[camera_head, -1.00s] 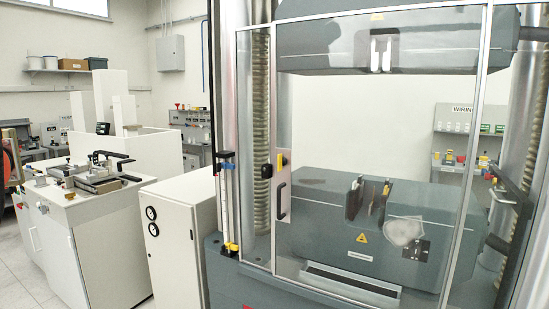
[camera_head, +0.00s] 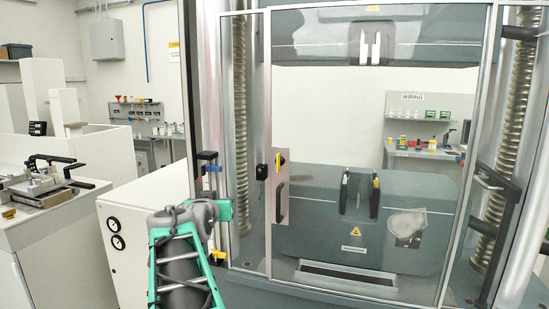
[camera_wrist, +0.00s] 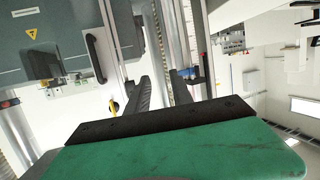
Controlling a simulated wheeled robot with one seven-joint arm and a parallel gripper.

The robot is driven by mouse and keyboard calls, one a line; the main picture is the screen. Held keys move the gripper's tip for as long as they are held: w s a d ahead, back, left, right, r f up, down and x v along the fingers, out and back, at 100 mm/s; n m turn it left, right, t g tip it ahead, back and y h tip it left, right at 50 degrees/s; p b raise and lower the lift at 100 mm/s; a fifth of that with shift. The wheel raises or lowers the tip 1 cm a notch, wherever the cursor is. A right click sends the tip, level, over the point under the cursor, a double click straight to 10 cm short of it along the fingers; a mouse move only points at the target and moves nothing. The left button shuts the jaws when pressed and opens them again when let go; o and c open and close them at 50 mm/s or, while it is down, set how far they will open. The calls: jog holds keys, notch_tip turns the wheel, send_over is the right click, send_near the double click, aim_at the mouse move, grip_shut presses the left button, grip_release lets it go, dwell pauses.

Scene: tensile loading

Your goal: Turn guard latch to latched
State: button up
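The guard latch (camera_head: 280,160) is a small yellow and black piece on the metal plate at the left edge of the clear guard door (camera_head: 375,8), above the black door handle (camera_head: 280,203). Its exact turn is too small to tell. In the wrist view a yellow piece (camera_wrist: 113,107), seemingly the latch, shows left of my fingers, partly hidden. The guard door looks closed. My gripper (camera_wrist: 160,76) is open, its two dark fingers apart with nothing between them. In the head view its green body is left of the latch and lower; the fingertips cannot be made out.
A rail with a blue clamp (camera_head: 210,168) and a yellow one (camera_head: 219,255) stands close beside my gripper; the blue clamp (camera_wrist: 192,78) appears near the right finger in the wrist view. A white cabinet (camera_head: 150,215) stands to the left.

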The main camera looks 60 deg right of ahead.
aim_at(279, 162)
jog(key=s+d+r+m+g+h, duration=0.3)
jog(key=s+d+r+h, duration=0.1)
jog(key=s+d+r, duration=0.6)
jog(key=w+d+f+p, duration=0.1)
jog(key=d+p, duration=0.2)
jog(key=d, duration=0.5)
jog(key=shift+w+f, duration=0.15)
jog(key=shift+f, duration=0.05)
grip_shut()
